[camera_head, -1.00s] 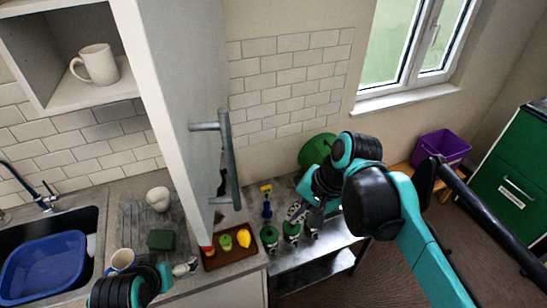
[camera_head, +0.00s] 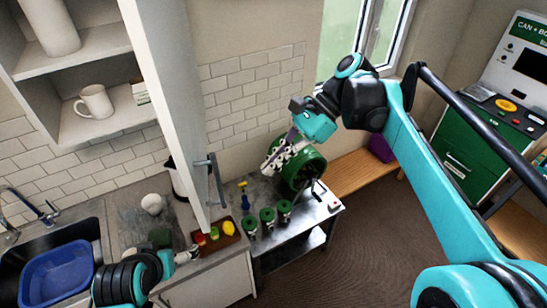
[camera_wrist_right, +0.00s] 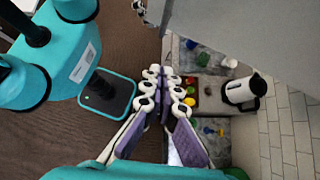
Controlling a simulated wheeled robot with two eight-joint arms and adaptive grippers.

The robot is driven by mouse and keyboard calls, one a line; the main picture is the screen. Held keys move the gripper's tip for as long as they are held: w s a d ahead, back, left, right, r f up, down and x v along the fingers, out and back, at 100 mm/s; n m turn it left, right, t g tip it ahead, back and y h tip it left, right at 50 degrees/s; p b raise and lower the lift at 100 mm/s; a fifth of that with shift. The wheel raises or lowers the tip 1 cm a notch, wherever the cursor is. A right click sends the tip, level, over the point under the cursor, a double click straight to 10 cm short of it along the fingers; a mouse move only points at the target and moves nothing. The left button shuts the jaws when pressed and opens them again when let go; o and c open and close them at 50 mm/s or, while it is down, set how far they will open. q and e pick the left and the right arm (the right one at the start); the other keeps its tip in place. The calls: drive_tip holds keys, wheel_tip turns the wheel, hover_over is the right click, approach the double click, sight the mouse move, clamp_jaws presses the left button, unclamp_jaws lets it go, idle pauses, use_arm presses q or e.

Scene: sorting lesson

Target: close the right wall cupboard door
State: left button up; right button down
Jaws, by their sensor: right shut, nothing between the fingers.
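The right wall cupboard door (camera_head: 168,90) is a tall pale panel standing open, swung out from the cupboard. Its metal bar handle (camera_head: 216,180) is on the face towards the right. My right gripper (camera_head: 272,165) is to the right of the handle, apart from it, in front of a green round thing. It is shut and empty. In the right wrist view its white and purple fingers (camera_wrist_right: 166,85) meet at the tips, and the grey door panel (camera_wrist_right: 250,35) fills the upper right. My left gripper (camera_head: 186,257) is low over the counter; its fingers are too small to judge.
The open cupboard shelves hold a white mug (camera_head: 95,101). Below are a blue basin (camera_head: 55,272) in the sink, a brown tray (camera_head: 213,243) with small items, and several green-topped things on a metal table (camera_head: 300,232). A green machine (camera_head: 470,145) stands at right.

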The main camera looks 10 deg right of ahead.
drive_tip(key=s+a+f+p, duration=0.2)
drive_tip(key=a+f, duration=0.2)
drive_tip(key=a, duration=0.4)
drive_tip(key=shift+a+f, duration=0.15)
drive_tip(key=shift+a, duration=0.1)
